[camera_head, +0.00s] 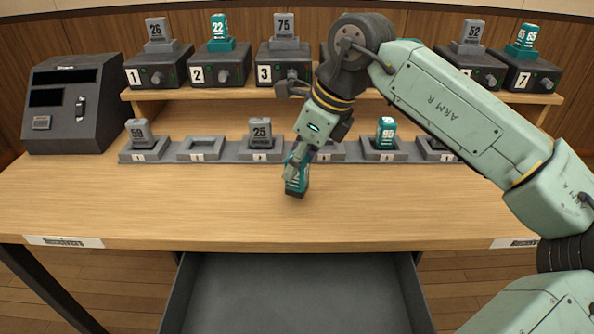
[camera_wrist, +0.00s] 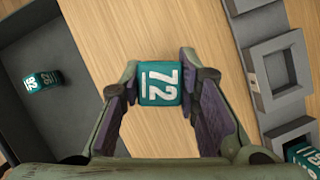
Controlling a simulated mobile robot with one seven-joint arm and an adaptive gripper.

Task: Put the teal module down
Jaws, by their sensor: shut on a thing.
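A teal module (camera_head: 296,181) marked 72 is held upright over the wooden table, in front of the slot row. In the wrist view its top (camera_wrist: 160,84) faces me, between the two fingers. My gripper (camera_head: 298,165) points down and is shut on the module from both sides; both fingers show in the wrist view (camera_wrist: 160,92). I cannot tell whether the module's base touches the table. Other teal modules stand on box 2 (camera_head: 219,32), on box 7 (camera_head: 524,40) and in a slot (camera_head: 386,132). Another teal module (camera_wrist: 42,79) lies in the open drawer.
The slot row (camera_head: 228,157) holds grey modules 59 (camera_head: 140,133) and 25 (camera_head: 260,132); its second slot (camera_head: 201,147) is empty. Numbered boxes stand on the shelf (camera_head: 220,94) behind. The drawer (camera_head: 300,262) is open in front. The table's left front (camera_head: 110,205) is bare.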

